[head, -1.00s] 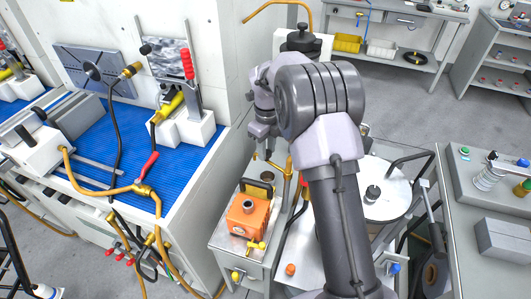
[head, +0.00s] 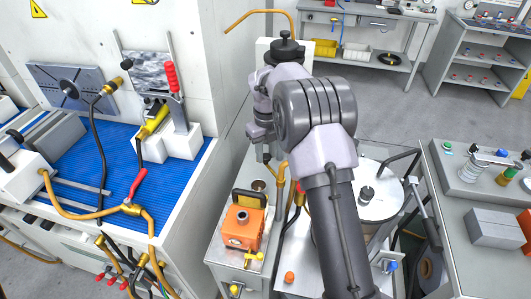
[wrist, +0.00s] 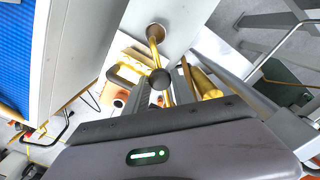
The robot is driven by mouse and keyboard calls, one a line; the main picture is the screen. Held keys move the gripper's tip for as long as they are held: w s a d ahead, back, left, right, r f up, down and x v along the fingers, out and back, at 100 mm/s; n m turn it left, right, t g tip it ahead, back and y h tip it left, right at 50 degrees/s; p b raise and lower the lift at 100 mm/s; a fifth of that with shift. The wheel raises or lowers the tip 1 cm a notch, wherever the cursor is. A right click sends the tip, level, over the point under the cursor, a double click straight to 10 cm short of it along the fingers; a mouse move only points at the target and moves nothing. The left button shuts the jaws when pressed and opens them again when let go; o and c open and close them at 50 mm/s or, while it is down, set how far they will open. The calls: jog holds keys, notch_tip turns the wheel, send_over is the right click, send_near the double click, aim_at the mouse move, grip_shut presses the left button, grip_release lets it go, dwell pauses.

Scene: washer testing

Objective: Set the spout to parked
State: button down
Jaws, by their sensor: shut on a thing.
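The spout is a thin brass tube (wrist: 153,36) with a dark round knob (wrist: 160,79) in the wrist view. In the head view, brass piping (head: 281,175) rises behind the orange box, beside my gripper. My gripper (head: 265,155) points down there, above the cart top, close to a small round cup (head: 258,185). It is shut on the spout near the knob. The fingertips and exact contact are mostly hidden by the gripper body and arm.
The orange box (head: 243,230) with a black handle stands on the cart, left of my arm. A round metal lid (head: 380,195) lies to the right. The blue-matted bench (head: 80,170) is at left. Grey floor (head: 400,105) lies open behind.

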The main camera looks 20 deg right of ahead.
jog(key=c, duration=1.1)
grip_release()
jog(key=shift+d, duration=0.1)
jog(key=shift+o, duration=0.2)
notch_tip(320, 180, up, 17)
jog(key=p, duration=0.6)
jog(key=shift+r, duration=0.2)
